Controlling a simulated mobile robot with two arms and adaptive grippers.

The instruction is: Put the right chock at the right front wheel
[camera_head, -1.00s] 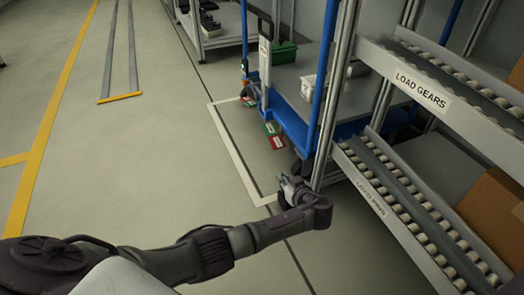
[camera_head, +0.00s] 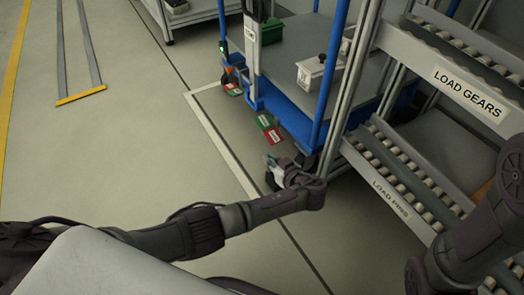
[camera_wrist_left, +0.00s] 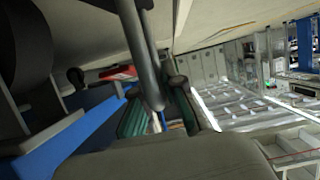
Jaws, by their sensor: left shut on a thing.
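The blue cart (camera_head: 292,118) stands at the rack's left, with a dark wheel (camera_head: 306,158) at its near corner. My left gripper (camera_head: 273,166) is low, just left of that wheel, shut on a chock that shows only as a small pale green piece. In the left wrist view a green chock part (camera_wrist_left: 136,118) and a grey bar (camera_wrist_left: 140,50) show near the fingers, and a large dark wheel (camera_wrist_left: 38,38) fills the upper left. Whether the chock touches floor or wheel is hidden. My right arm comes in at the right; its gripper is out of view.
White line (camera_head: 222,145) marks open floor at left.

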